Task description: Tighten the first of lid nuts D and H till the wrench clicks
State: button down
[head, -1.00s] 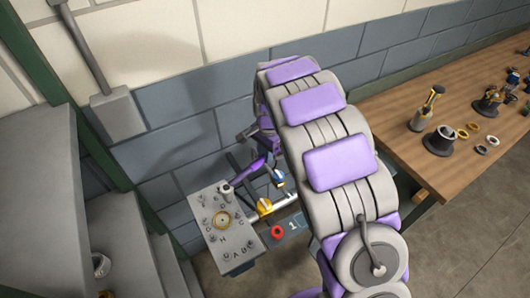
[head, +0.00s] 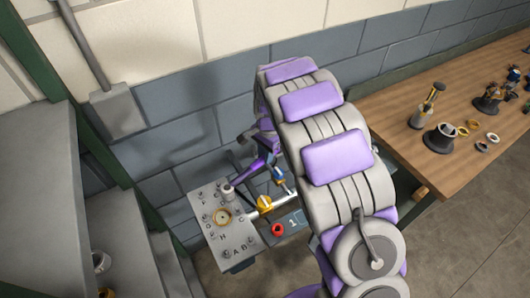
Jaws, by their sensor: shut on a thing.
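My gripper (head: 246,174), partly hidden by my arm, is over the lid's far right edge. It is shut, seemingly on the wrench. A grey upright cylinder (head: 227,193), apparently the wrench's socket end, is at the lid's far side. Which nut it touches, if any, cannot be told.
A pale pipe with a yellow-handled valve (head: 264,203) runs right of the lid, close to my arm. A red knob (head: 278,230) and a plate marked 1 (head: 293,223) sit below it. Grey steps (head: 128,225) stand left. A wooden bench (head: 420,165) with parts is right.

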jog(key=shift+f, duration=0.35)
dwell(0.3)
jog(key=s+d+m+p, duration=0.3)
jog(key=s+m, duration=0.1)
jog(key=s, duration=0.1)
jog(key=shift+d+m, duration=0.25)
jog(key=shift+m, duration=0.15)
dwell(0.4)
jog(key=shift+w+p, duration=0.2)
jog(key=shift+p, duration=0.25)
jog(key=shift+r, duration=0.15)
